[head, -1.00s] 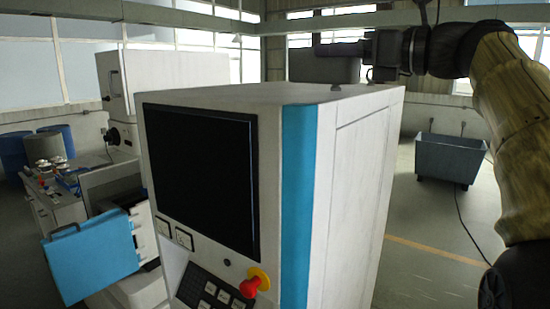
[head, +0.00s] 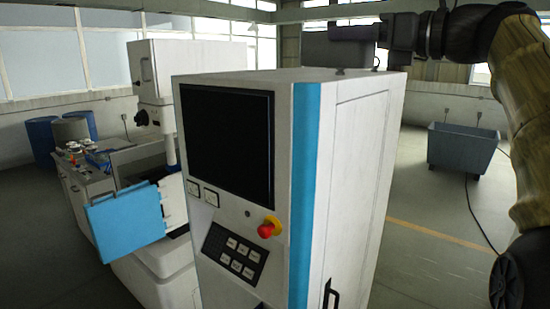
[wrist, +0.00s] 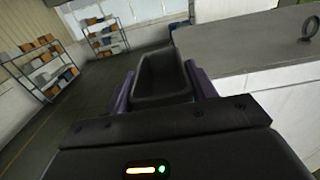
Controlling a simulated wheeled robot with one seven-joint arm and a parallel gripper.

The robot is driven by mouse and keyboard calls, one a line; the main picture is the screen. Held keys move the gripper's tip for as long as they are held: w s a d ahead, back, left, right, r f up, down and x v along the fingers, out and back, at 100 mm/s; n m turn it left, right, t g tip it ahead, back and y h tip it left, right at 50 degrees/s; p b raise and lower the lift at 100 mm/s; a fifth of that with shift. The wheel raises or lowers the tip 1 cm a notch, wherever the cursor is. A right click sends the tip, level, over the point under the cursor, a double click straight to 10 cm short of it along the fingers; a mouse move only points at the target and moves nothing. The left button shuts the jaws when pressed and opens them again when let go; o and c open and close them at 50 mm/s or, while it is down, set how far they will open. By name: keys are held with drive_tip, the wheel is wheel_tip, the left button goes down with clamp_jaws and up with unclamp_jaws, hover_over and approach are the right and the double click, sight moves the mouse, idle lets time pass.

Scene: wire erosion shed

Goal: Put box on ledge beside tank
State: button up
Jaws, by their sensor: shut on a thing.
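The box is a dark grey, open-topped bin (wrist: 164,75) between the purple fingers of my gripper (wrist: 163,90) in the wrist view, and it looks empty. In the head view the box (head: 340,48) shows at the top, level, above the back of the white cabinet's top; my gripper (head: 376,36) is shut on it at its right end. The white machine (head: 165,265) stands at the left behind the cabinet, with a blue panel (head: 125,225) hanging open at its front. The tank and ledge are not clearly visible; the cabinet hides much of the machine.
A tall white cabinet (head: 345,170) with a black screen and red stop button stands close in front. Its top (wrist: 250,45) carries a lifting ring (wrist: 310,27). A grey cart (head: 462,148) stands right, with open floor before it. A workbench and blue drums (head: 40,136) are left.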

drive_tip(key=shift+s+f, duration=0.1)
drive_tip(key=shift+f, duration=0.15)
drive_tip(key=shift+w+f, duration=0.35)
drive_tip(key=shift+f, duration=0.55)
drive_tip(key=shift+s+f, duration=0.15)
drive_tip(key=shift+f, duration=0.05)
wheel_tip(320, 180, down, 86)
drive_tip(key=s+d+b, duration=0.2)
drive_tip(key=b, duration=0.5)
drive_tip(key=shift+s+d+r, duration=0.15)
drive_tip(key=shift+d+r, duration=0.05)
drive_tip(key=shift+r, duration=0.05)
drive_tip(key=f+m+t+h, duration=0.1)
drive_tip(key=m+t+h, duration=0.1)
drive_tip(key=m+h, duration=0.1)
drive_tip(key=w+f+m+t+h, duration=0.1)
drive_tip(key=f+m+t+h, duration=0.1)
drive_tip(key=m+h, duration=0.2)
drive_tip(key=f+m+t+h, duration=0.1)
drive_tip(key=m+t+h, duration=0.2)
drive_tip(key=h, duration=0.4)
drive_tip(key=shift+w+f, duration=0.3)
drive_tip(key=shift+f, duration=0.1)
